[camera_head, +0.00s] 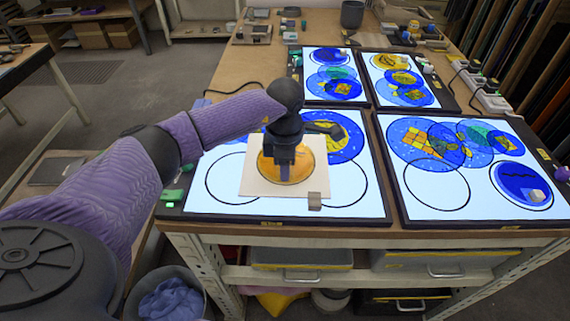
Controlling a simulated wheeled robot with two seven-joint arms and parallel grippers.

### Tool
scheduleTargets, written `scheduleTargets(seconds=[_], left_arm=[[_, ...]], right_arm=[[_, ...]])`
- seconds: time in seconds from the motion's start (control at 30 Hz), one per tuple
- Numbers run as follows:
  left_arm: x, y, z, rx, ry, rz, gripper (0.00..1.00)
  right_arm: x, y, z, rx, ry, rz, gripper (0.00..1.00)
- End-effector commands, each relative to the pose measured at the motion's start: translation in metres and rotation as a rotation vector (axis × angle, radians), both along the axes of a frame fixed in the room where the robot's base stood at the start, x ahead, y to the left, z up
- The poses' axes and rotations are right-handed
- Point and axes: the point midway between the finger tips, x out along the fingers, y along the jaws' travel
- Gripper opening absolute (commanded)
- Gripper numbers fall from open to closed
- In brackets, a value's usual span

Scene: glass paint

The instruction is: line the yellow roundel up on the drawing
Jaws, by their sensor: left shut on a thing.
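The yellow roundel (302,172) is an amber disc lying on a pale square sheet (255,184) on the front left light panel. Its middle is hidden by my left gripper (285,170), which points straight down over it and is shut on it. Black drawn circles (352,180) show on the panel to both sides of the sheet. The fingertips' exact contact is hard to see. A small grey block (314,200) stands at the sheet's front right edge. My right gripper is out of view.
The front right light panel (405,207) holds a blue roundel (515,180) with a small grey block (536,195) on it. Two more lit panels lie behind. A dark cup (352,14) stands at the back. Green clips (172,195) sit at the left panel's edge.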

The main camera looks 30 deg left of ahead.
Motion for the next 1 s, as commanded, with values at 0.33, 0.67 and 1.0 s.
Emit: scheduleTargets(seconds=[0.33, 0.67, 1.0], left_arm=[[0.0001, 0.0000, -0.0007, 0.000, 0.000, 0.000, 0.00], [0.0001, 0.0000, -0.0035, 0.000, 0.000, 0.000, 0.00], [0.0001, 0.0001, -0.0043, 0.000, 0.000, 0.000, 0.73]], right_arm=[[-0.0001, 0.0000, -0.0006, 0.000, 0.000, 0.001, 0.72], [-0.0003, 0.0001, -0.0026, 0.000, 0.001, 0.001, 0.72], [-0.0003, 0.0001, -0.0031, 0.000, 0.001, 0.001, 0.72]])
